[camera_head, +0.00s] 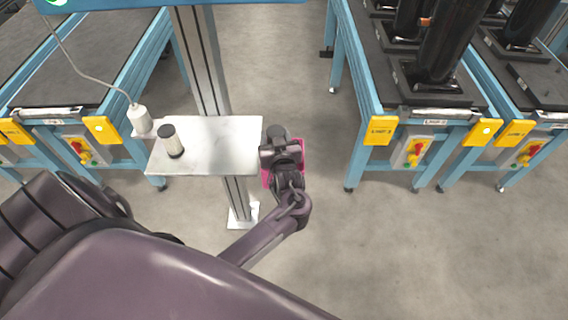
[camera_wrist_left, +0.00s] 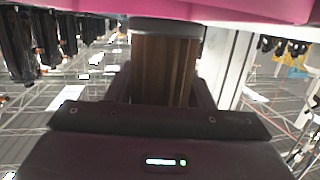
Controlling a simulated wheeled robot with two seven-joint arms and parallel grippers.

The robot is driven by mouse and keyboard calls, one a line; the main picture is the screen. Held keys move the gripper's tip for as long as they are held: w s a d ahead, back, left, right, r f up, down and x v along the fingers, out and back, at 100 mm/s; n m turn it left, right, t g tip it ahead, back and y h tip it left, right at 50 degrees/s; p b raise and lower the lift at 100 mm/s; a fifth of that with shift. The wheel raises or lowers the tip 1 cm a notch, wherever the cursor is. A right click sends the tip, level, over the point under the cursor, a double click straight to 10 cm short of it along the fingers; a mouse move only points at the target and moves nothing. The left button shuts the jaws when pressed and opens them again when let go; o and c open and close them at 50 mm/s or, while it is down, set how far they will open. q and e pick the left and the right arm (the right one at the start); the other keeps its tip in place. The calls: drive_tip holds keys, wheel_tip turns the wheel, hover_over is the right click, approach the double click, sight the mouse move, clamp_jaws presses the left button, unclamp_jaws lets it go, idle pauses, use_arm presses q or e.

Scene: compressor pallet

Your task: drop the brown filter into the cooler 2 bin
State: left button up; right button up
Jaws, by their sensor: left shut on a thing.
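The brown filter (camera_wrist_left: 163,70) is a ribbed brown cylinder with a grey end cap, seen close up in the left wrist view. My left gripper (camera_head: 279,145) is shut on it, with dark jaws on both sides. In the head view the gripper is just right of the metal shelf and above a pink bin (camera_head: 299,150), which is mostly hidden by my arm. Pink also fills the top edge of the wrist view (camera_wrist_left: 200,8), near the filter's capped end. No label on the bin can be read. My right gripper is not in view.
A metal shelf (camera_head: 220,145) on a post holds a white cylinder with dark ends (camera_head: 174,144). Blue-framed benches stand left and right, the right ones (camera_head: 352,100) carrying black cylinders. Floor between is clear.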

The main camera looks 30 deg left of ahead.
use_arm(q)
wheel_tip(320, 180, down, 5)
drive_tip(key=b, duration=0.3)
drive_tip(key=shift+r, duration=0.2)
drive_tip(key=shift+r, duration=0.1)
drive_tip(key=o, duration=1.1)
drive_tip(key=shift+d, duration=0.1)
drive_tip(key=b+v, duration=0.1)
drive_tip(key=v, duration=0.6)
drive_tip(key=shift+s+d+r+b, duration=0.1)
drive_tip(key=shift+s+d+b, duration=0.05)
drive_tip(key=shift+s+b, duration=0.2)
